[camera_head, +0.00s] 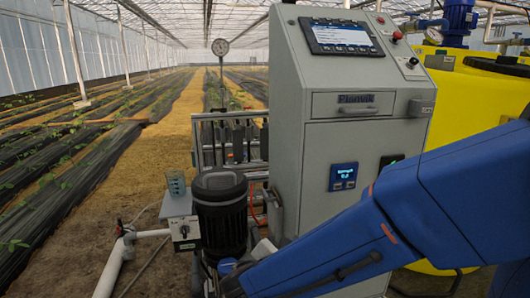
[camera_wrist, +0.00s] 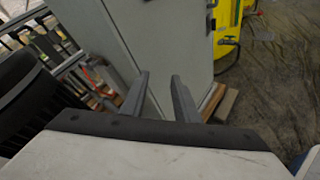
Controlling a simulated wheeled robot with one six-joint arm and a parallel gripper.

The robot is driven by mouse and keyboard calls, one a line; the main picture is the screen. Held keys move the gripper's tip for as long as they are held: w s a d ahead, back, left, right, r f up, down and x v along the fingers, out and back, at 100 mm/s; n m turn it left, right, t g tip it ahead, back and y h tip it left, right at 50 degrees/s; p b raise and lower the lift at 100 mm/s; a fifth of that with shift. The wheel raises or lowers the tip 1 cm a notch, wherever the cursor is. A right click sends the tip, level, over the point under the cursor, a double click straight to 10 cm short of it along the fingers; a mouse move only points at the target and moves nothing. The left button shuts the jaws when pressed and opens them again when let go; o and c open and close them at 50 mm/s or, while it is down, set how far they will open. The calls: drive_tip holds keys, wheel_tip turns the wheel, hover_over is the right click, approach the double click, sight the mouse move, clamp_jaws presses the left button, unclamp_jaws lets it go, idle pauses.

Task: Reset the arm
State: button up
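My gripper shows in the wrist view (camera_wrist: 158,97), with its two grey fingers apart and nothing between them. It points toward the lower part of the grey control cabinet (camera_wrist: 160,35), whose side fills the view behind the fingers. In the head view, my blue arm reaches in from the right across the front of the cabinet (camera_head: 310,180). The arm runs down to the lower middle. The gripper itself cannot be made out in the head view.
A black pump motor (camera_head: 219,210) stands left of the cabinet, close to my arm. A beaker (camera_head: 176,184) stands on a small box. White pipe (camera_head: 112,268) lies lower left. A yellow tank (camera_head: 470,100) stands at right. Crop rows with a straw path (camera_head: 175,125) extend behind.

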drive_tip(key=s+d+m+g, duration=0.4)
drive_tip(key=d+m, duration=0.1)
drive_tip(key=d, duration=0.4)
drive_tip(key=s+d+m+g, duration=0.35)
drive_tip(key=d+m, duration=0.25)
drive_tip(key=d, duration=0.3)
drive_tip(key=s+d+r+m+y, duration=0.2)
drive_tip(key=s+m+y, duration=0.5)
drive_tip(key=s+m, duration=0.6)
drive_tip(key=shift+o, duration=0.4)
